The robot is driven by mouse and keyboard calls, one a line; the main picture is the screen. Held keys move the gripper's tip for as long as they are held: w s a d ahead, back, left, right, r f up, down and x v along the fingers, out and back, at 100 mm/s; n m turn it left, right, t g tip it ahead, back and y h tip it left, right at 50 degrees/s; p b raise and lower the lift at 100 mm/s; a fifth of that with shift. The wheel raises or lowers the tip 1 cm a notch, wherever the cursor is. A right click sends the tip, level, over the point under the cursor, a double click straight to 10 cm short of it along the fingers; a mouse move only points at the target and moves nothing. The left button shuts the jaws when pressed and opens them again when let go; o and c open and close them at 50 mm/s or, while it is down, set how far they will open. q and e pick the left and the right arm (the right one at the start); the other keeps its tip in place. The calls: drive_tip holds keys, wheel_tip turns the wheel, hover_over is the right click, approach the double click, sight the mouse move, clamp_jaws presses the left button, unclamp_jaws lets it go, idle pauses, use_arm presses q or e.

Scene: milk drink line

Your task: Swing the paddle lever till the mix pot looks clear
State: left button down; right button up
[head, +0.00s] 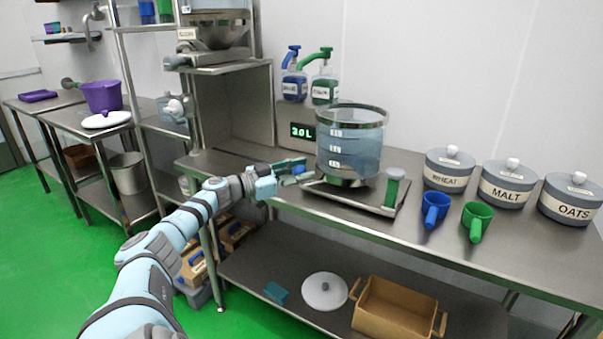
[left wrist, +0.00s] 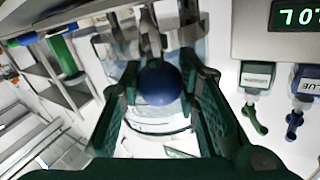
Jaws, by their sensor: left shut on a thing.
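The mix pot (head: 350,145) is a see-through, pale blue-grey vessel with white level marks, standing on a metal tray on the steel bench. I see no clear clumps through its wall, but the detail is too small to judge. The paddle lever's blue ball knob (head: 298,170) is at the pot's lower left. My left gripper (head: 290,172), with dark green fingers, is shut on the knob. In the left wrist view the knob (left wrist: 160,83) sits between the fingers, with the pot behind it. My right gripper is not in view.
Blue (head: 435,209) and green (head: 477,219) scoops and lidded canisters (head: 449,169) stand farther right. Two pump bottles (head: 325,87) and a green digit display (head: 303,132) are behind. A brown crate (head: 393,312) is on the lower shelf.

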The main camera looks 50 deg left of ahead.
use_arm(q)
drive_tip(key=c, duration=1.2)
unclamp_jaws()
drive_tip(key=shift+s, duration=0.1)
wheel_tip(320, 180, up, 10)
